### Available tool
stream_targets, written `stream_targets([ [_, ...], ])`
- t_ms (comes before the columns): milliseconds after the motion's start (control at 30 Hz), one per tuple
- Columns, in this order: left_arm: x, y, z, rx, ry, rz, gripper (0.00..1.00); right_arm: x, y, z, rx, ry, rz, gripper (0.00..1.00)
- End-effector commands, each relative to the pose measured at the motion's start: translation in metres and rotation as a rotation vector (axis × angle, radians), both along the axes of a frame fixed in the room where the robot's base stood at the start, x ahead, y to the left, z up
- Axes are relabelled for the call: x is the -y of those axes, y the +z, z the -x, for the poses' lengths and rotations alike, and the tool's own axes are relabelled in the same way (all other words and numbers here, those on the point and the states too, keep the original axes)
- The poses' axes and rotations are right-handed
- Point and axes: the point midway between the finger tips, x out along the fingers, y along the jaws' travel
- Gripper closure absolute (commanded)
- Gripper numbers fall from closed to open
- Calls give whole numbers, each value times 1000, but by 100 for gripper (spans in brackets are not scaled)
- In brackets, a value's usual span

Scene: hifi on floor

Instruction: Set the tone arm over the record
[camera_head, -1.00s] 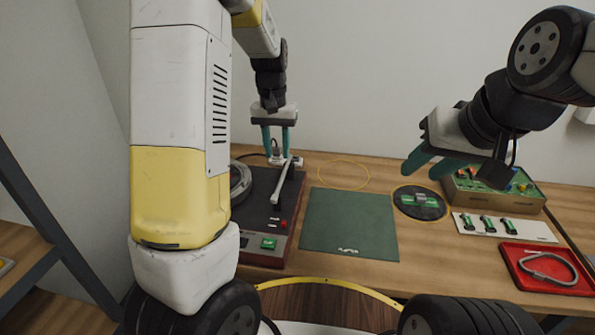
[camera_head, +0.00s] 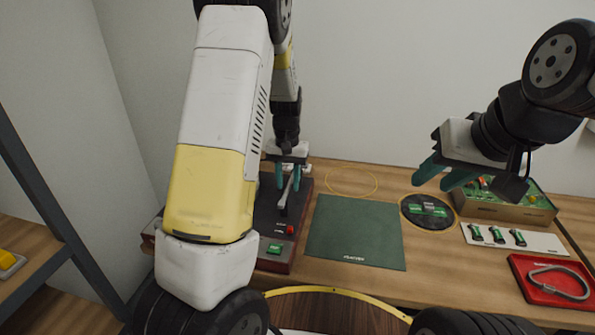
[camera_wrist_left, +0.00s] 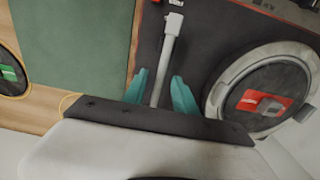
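The turntable (camera_head: 270,238) stands at the left of the table, partly hidden behind my left arm. Its pale grey tone arm (camera_head: 284,196) also shows in the left wrist view (camera_wrist_left: 167,50), lying beside the platter and not over it. The platter (camera_wrist_left: 216,92) carries a dark record (camera_wrist_left: 282,78) with a red label; in the head view they are hidden. My left gripper (camera_head: 288,187) has its two teal fingers apart, one on each side of the tone arm, with gaps visible in the wrist view (camera_wrist_left: 160,92). My right gripper (camera_head: 431,184) is open and empty above the table.
A green mat (camera_head: 355,230) lies right of the turntable. Behind it is an empty yellow ring outline (camera_head: 352,194). A dark round pad (camera_head: 427,225), a green circuit box (camera_head: 500,207), a white strip with green pieces (camera_head: 515,250) and a red tray (camera_head: 540,298) lie further right.

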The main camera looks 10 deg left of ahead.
Motion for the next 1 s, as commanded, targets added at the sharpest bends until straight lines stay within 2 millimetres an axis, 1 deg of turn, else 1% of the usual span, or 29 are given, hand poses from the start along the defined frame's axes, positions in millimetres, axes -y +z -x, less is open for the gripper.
stream_targets([
  [33,0,0,0,0,0,0,66,0,0,0,0,0,0,64],
  [67,0,0,0,0,0,0,70,0,0,0,0,0,0,64],
  [200,0,0,0,0,0,0,98,0,0,0,0,0,0,64],
  [233,0,0,0,0,0,0,100,0,0,0,0,0,0,64],
  [1000,0,1,0,0,0,0,100,0,0,0,0,0,0,64],
])
